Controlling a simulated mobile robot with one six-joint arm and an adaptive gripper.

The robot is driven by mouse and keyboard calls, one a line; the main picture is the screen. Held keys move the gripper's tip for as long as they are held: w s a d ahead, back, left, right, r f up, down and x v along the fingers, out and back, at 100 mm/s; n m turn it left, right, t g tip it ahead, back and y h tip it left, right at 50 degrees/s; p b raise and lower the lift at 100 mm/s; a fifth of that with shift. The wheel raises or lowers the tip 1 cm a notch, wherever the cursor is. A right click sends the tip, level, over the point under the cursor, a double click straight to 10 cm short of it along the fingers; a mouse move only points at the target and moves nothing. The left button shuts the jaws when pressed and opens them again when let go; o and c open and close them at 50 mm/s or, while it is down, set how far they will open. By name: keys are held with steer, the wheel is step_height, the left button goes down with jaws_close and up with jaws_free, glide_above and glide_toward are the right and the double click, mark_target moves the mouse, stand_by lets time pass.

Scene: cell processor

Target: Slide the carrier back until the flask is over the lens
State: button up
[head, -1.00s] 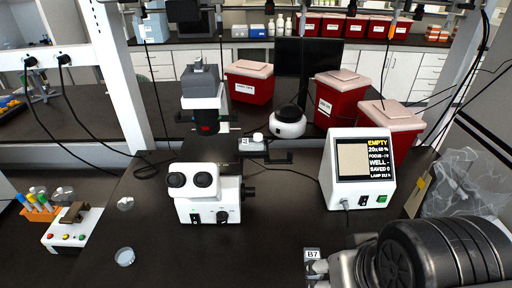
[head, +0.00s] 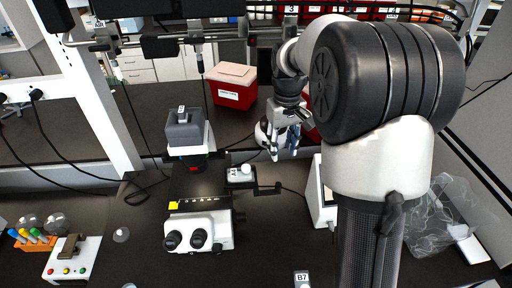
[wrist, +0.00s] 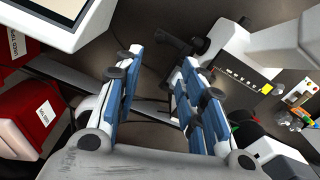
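The white microscope (head: 200,229) stands on the dark bench in the head view. A small white labelled piece with a round top (head: 240,174), perhaps the flask, sits at the right of its stage. The black carrier (head: 266,189) juts out right beside it, with an upturned end. The lens is hidden. My gripper (head: 284,152) hangs behind and right of the carrier, apart from it. In the wrist view its blue-padded fingers (wrist: 155,85) are spread with nothing between them. The microscope (wrist: 235,60) shows beyond them on the right.
The display box (head: 325,203) stands right of the carrier, partly hidden by my arm. Red bins (head: 233,90) stand behind. A button box (head: 73,260) and tubes (head: 30,237) are at the left front. A B7 label (head: 301,277) shows near the front.

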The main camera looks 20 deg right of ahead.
mark_target(278, 184)
step_height(278, 184, down, 18)
steer(key=shift+r+b, duration=0.25)
steer(key=shift+b, duration=0.3)
steer(key=shift+c, duration=0.6)
jaws_close()
steer(key=shift+a, duration=0.1)
